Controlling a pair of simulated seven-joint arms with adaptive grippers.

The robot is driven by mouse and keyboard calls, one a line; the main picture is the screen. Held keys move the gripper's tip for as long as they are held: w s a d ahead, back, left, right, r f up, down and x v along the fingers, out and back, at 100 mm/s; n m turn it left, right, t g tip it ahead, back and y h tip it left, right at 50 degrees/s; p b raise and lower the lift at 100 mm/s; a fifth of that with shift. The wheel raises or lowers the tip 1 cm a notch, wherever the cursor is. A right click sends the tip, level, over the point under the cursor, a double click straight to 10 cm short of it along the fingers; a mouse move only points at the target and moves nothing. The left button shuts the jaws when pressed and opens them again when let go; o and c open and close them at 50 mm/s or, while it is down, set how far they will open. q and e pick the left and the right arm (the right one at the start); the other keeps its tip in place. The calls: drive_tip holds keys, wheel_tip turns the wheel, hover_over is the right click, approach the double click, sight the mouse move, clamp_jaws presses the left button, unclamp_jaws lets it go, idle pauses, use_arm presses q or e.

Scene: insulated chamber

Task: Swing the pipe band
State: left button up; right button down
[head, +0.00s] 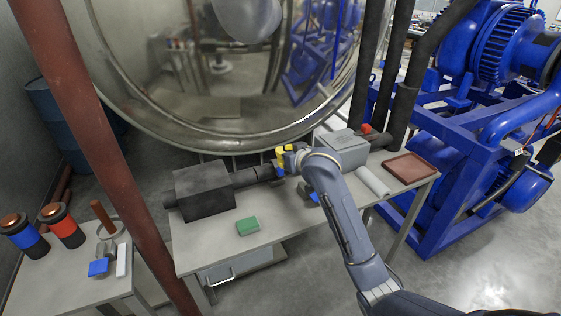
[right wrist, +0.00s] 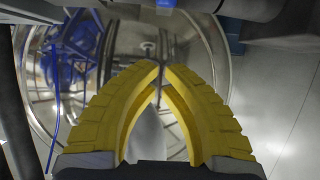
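A dark pipe (head: 247,178) runs out of the right side of a black box (head: 205,190) on the main bench. Near its right end a dark band-like collar (head: 265,172) shows, with a small blue piece (head: 280,171) beside it; I cannot tell for sure that this is the pipe band. My right gripper (head: 284,154) has yellow fingers and is just above the pipe's right end. In the right wrist view its fingertips (right wrist: 161,70) meet, with nothing seen between them. Whether they touch the pipe is unclear. My left gripper is out of view.
A green block (head: 248,226) lies at the bench's front. A grey box (head: 345,150), a white roll (head: 373,181) and a red-brown tray (head: 410,167) are to the right. A large metal vessel (head: 160,137) stands behind. A red-brown post (head: 98,150) crosses between the bench and the left table (head: 60,278).

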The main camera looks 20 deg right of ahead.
sight(279, 168)
drive_tip(key=x, duration=0.4)
drive_tip(key=shift+w, duration=0.2)
wheel_tip(279, 168, down, 4)
drive_tip(key=shift+s+r, duration=0.1)
drive_tip(key=shift+r, duration=0.15)
drive_tip(key=shift+f, duration=0.3)
drive_tip(key=shift+s+a+f, duration=0.1)
drive_tip(key=shift+a+f, duration=0.05)
drive_tip(key=shift+a, duration=0.1)
